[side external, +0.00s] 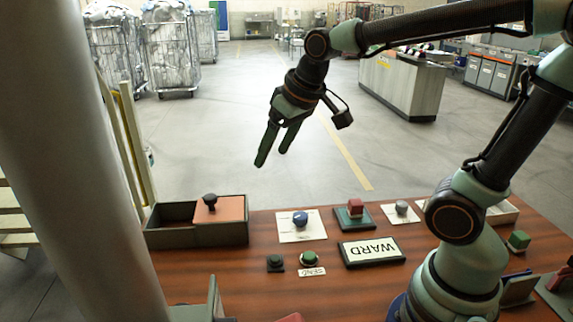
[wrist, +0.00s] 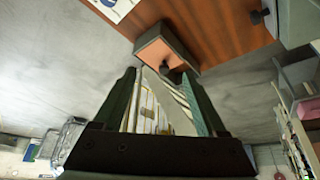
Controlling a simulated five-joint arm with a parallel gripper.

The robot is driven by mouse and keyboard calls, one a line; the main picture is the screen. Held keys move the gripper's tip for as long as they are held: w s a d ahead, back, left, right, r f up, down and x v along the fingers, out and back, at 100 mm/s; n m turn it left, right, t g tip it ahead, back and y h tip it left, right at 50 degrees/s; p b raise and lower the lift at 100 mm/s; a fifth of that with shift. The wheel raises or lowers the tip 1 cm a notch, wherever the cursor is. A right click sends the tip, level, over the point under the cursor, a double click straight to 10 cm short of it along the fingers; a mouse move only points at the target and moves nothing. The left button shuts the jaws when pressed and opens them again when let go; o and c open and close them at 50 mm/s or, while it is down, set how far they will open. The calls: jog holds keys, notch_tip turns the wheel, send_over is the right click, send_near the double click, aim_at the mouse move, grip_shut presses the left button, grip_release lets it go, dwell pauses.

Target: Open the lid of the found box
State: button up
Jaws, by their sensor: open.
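A dark grey box (side external: 160,238) sits at the left end of the wooden table in the side external view. A flat orange-brown lid (side external: 230,212) with a black knob (side external: 210,201) covers its right part, and its left part is open. I cannot read a label on it. My gripper (side external: 272,157) is open and empty, high above and beyond the table's far edge, to the right of the box and apart from it. In the wrist view, my two fingers (wrist: 158,74) stand apart, pointing toward a dark box with an orange face (wrist: 160,55), partly hidden by them.
A pale column (side external: 80,150) blocks the left. The air around my gripper is clear.

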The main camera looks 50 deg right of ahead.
jog(key=w+a+f, duration=0.1)
jog(key=w+f, duration=0.1)
jog(key=w, duration=0.6)
send_near(210, 197)
jog(key=shift+g, duration=0.4)
jog(key=x, duration=0.8)
jog(key=shift+w+f, duration=0.2)
jog(key=shift+w, duration=0.3)
grip_shut()
